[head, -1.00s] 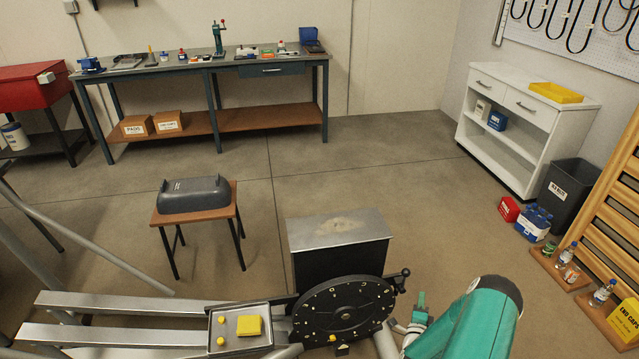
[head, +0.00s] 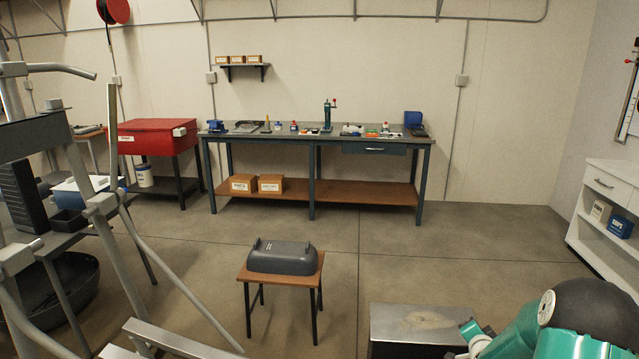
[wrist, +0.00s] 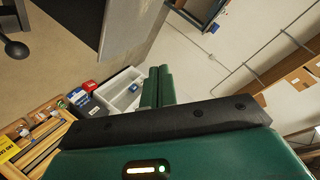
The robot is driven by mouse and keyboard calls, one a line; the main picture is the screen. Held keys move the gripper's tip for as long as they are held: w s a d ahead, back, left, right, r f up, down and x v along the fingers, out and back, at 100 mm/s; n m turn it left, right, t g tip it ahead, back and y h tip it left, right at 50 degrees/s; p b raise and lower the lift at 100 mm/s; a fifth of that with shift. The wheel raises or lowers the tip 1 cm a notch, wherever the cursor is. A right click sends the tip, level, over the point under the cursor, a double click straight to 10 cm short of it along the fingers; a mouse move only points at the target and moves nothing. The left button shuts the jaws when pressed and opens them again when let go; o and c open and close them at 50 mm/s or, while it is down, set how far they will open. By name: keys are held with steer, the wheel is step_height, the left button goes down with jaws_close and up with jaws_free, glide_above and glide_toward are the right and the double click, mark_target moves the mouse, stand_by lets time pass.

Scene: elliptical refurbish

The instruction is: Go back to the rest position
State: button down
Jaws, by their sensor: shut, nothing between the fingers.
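My green gripper (wrist: 158,72) shows in the wrist view with its two fingers side by side and shut, with nothing between them. In the head view my teal arm is at the bottom right, and the gripper end (head: 470,330) is in front of a metal-topped dark block (head: 415,322). The arm is partly cut off by the lower edge of the picture.
A small wooden stool (head: 312,277) carries a grey plastic cover (head: 282,257). Grey metal exercise machine bars (head: 165,255) stand on the left. A long workbench (head: 318,142) and a red cabinet (head: 155,138) are at the back. Open floor (head: 440,235) lies between.

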steer(key=s+a+r+n+g+y, duration=0.15)
steer(key=s+a+r+n, duration=0.25)
steer(key=a+r, duration=0.55)
steer(key=s+a+r+n+g+y, duration=0.1)
steer(key=s+a+r+n+g, duration=0.15)
steer(key=a+r, duration=0.7)
steer(key=s+a+r+n+g, duration=0.1)
steer(key=s+a+r+n, duration=0.1)
steer(key=s+a, duration=0.3)
steer(key=s+a+r+n+g+y, duration=0.1)
steer(key=s+a, duration=0.4)
steer(key=s, duration=0.7)
steer(key=s+a+r+n+g+y, duration=0.1)
steer(key=s+a+r+n, duration=0.3)
steer(key=s, duration=0.4)
steer(key=shift+s+a, duration=0.35)
steer(key=shift+a, duration=0.05)
